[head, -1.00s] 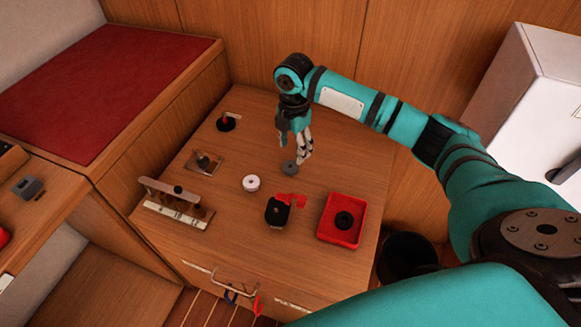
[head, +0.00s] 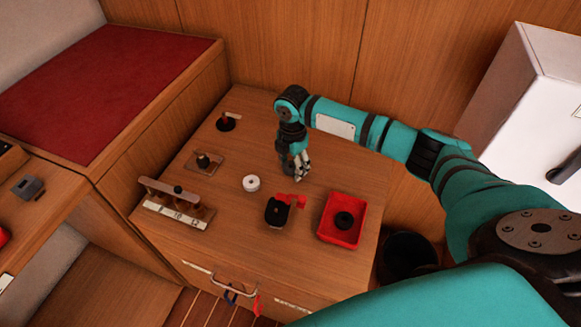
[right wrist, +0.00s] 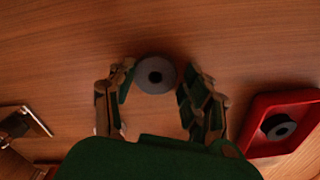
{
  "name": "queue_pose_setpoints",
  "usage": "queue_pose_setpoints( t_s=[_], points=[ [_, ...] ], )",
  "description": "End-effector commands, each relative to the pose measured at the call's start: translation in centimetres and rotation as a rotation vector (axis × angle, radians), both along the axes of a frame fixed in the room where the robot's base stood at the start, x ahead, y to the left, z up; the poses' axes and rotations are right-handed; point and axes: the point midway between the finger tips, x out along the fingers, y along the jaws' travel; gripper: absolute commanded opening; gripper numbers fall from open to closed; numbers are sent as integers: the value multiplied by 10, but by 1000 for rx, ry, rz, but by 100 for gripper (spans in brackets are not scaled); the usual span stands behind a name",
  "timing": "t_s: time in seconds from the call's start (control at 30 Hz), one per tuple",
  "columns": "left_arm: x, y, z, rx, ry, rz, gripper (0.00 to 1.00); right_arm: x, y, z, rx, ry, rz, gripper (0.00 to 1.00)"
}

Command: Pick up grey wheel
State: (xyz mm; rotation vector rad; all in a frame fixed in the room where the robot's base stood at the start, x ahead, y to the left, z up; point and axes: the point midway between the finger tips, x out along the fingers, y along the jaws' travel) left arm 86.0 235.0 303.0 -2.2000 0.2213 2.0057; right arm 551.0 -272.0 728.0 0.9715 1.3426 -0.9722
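The grey wheel (right wrist: 141,82), a round disc with a dark centre hole, lies on the wooden table top in the right wrist view. My right gripper (right wrist: 152,103) is open, with one finger on each side of the wheel's near part and a visible gap to the left finger. In the head view my right gripper (head: 297,175) points down, low over the table, and the grey wheel is hidden behind its fingers or too hard to make out. My left gripper is not in view.
A white wheel (head: 251,183) lies left of the gripper. A black and red device (head: 278,211) stands in front. A red tray (head: 329,233) holding a black wheel (head: 344,220) is at the right.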

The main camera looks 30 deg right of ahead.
Motion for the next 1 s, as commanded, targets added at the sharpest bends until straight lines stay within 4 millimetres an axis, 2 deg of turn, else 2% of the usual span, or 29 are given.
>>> queue_pose_setpoints(
  t_s=[0.03,0.23,0.53,0.67,0.8,1.0],
  points=[
    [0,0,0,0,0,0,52,0,0,0,0,0,0,41],
    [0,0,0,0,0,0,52,0,0,0,0,0,0,15],
    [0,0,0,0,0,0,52,1,0,6,1,-2,0,13],
    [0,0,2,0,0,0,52,2,0,25,1,-5,0,13],
    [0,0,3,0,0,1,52,2,0,54,1,-5,0,13],
    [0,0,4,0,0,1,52,1,0,88,1,-2,1,13]
  ],
)
